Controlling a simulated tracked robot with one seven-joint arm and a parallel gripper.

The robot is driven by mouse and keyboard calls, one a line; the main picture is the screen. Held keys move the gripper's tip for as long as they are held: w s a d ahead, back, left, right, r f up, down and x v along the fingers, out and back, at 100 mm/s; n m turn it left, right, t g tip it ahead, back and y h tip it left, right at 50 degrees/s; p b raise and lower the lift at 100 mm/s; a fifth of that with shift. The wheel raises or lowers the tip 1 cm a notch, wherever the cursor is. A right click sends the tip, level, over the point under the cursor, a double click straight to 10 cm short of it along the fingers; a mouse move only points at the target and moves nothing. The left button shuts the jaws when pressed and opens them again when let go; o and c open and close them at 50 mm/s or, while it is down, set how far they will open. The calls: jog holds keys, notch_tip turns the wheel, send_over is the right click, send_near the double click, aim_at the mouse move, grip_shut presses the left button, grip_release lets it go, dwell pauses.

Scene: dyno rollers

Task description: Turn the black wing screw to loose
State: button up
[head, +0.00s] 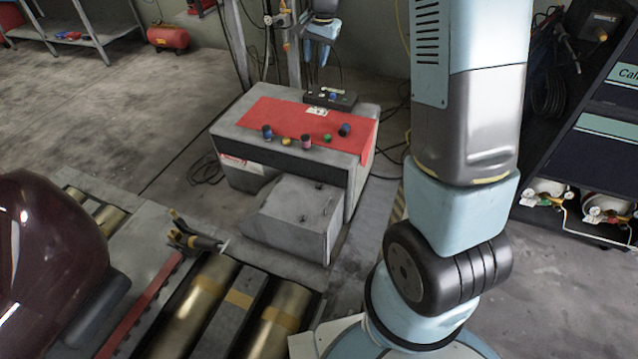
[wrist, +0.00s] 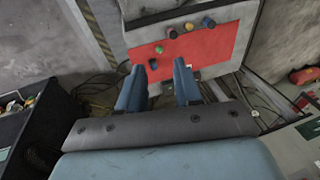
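My gripper (head: 316,72) hangs above and behind the far end of the grey cabinet (head: 232,118) in the head view. Its two blue fingers are apart, with nothing visible between them in the wrist view (wrist: 159,68). The wrist view shows the red panel (wrist: 215,52) beyond the fingers, with a dark knob (wrist: 152,63) near the left fingertip. I cannot make out which part is the black wing screw.
A black box (head: 330,99) with a blue knob lies at the panel's far edge, below my gripper. Metal rollers (head: 195,305) and a dark red rounded body (head: 45,255) are at lower left. A dark shelf (head: 575,165) stands right. Cables lie around the cabinet.

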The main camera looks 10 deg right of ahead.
jog(key=w+f+m, duration=0.2)
jog(key=w+f, duration=0.5)
jog(key=f, duration=0.4)
jog(key=m+g+h, duration=0.1)
jog(key=m+g, duration=0.2)
jog(key=m, duration=0.2)
send_over(317, 186)
notch_tip(317, 186, down, 41)
notch_tip(317, 186, down, 14)
jog(key=shift+a+f, duration=0.1)
jog(key=shift+a, duration=0.05)
jog(key=c, duration=0.6)
grip_shut()
jog(key=shift+s, duration=0.1)
